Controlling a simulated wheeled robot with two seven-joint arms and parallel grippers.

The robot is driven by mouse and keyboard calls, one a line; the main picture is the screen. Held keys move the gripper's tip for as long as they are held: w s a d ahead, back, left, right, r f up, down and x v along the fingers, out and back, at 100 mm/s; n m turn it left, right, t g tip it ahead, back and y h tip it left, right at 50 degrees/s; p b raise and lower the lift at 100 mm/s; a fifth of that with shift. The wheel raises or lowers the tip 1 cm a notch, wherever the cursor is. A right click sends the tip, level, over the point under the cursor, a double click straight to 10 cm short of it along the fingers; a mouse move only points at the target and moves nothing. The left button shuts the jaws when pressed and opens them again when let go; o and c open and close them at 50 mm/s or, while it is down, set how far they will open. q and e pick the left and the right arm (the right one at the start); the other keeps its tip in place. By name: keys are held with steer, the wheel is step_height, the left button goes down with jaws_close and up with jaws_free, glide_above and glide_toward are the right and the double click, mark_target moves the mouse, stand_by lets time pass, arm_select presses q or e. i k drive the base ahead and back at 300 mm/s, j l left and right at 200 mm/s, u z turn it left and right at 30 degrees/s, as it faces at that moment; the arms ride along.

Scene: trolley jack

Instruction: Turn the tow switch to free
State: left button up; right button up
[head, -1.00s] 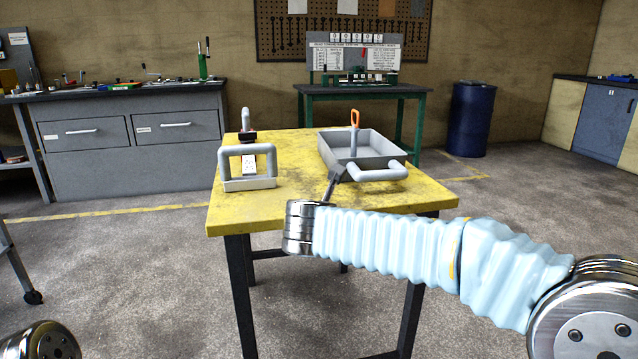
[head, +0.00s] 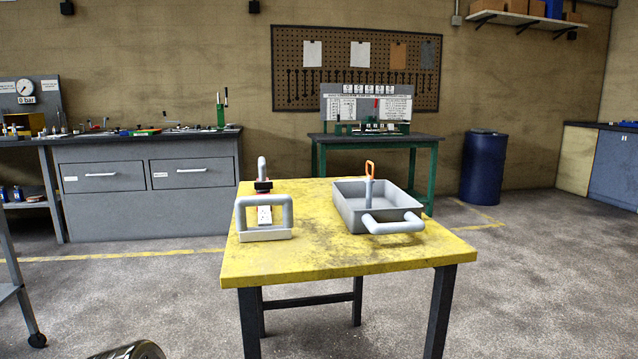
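On the yellow table (head: 330,258) stands a grey handled device at the left. It has a square grey handle frame (head: 264,213) in front, a narrow strip with a white plate behind it, and a dark and red block (head: 263,186) with an upright grey lever (head: 261,167). A grey tray (head: 378,211) with a front handle sits at the right. An orange loop (head: 369,168) on a grey post rises in it. I cannot tell which part is the tow switch, and no free marking is legible.
A grey drawer bench (head: 145,200) stands at the back left. A green workbench (head: 373,140) stands behind the table, with a blue drum (head: 483,168) to its right. A wheeled frame (head: 20,290) is at the left edge. The floor right of the table is clear.

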mark_target(262, 186)
steer(key=j+z, duration=0.3)
steer(key=z, duration=0.15)
steer(key=j+z, duration=0.25)
steer(key=z, duration=0.15)
steer(key=j+z, duration=0.3)
steer(key=z, duration=0.15)
steer(key=k+j+z, duration=0.15)
steer(key=z, duration=0.3)
steer(key=k+j+z, duration=0.1)
steer(key=j+z, duration=0.15)
steer(key=z, duration=0.2)
steer(key=k+j+z, duration=0.15)
steer(key=z, duration=0.25)
steer(key=k+j+z, duration=0.2)
steer(key=z, duration=0.25)
steer(key=k+j+z, duration=0.15)
steer(key=z, duration=0.25)
steer(key=k+z, duration=0.3)
steer(key=z, duration=0.15)
steer(key=k+j+z, duration=0.15)
steer(key=k+z, duration=0.65)
steer(key=k, duration=0.15)
steer(key=k+u, duration=0.35)
steer(key=k+j+u, duration=0.3)
steer(key=k, duration=0.25)
